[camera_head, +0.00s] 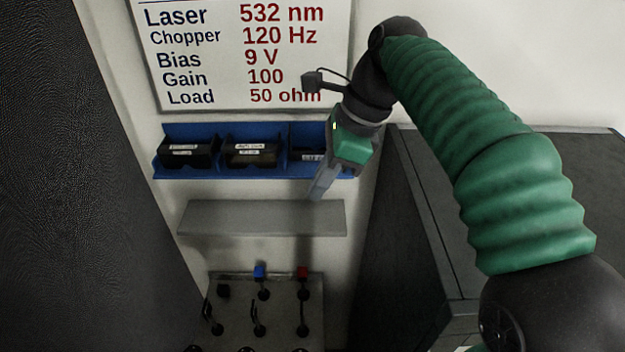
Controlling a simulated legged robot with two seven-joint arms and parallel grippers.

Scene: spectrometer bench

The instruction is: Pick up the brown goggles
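A blue wall rack (205,131) holds several dark goggles with white labels. One pair of goggles (188,156) is at the left and another pair of goggles (252,156) is in the middle. A third pair of goggles (306,152) at the right is partly hidden by my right gripper. All look near black, so I cannot tell which is brown; the labels are too small to read. My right gripper (318,192) points down in front of the rack's right end. Its grey fingers overlap in this view, so its opening is unclear. My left gripper is out of view.
A grey empty shelf (260,218) is below the rack. Lower down, a grey plate (280,310) carries several dark posts, a blue and a red piece. A whiteboard (215,50) hangs above. Dark cabinets (110,230) stand left and right (395,240).

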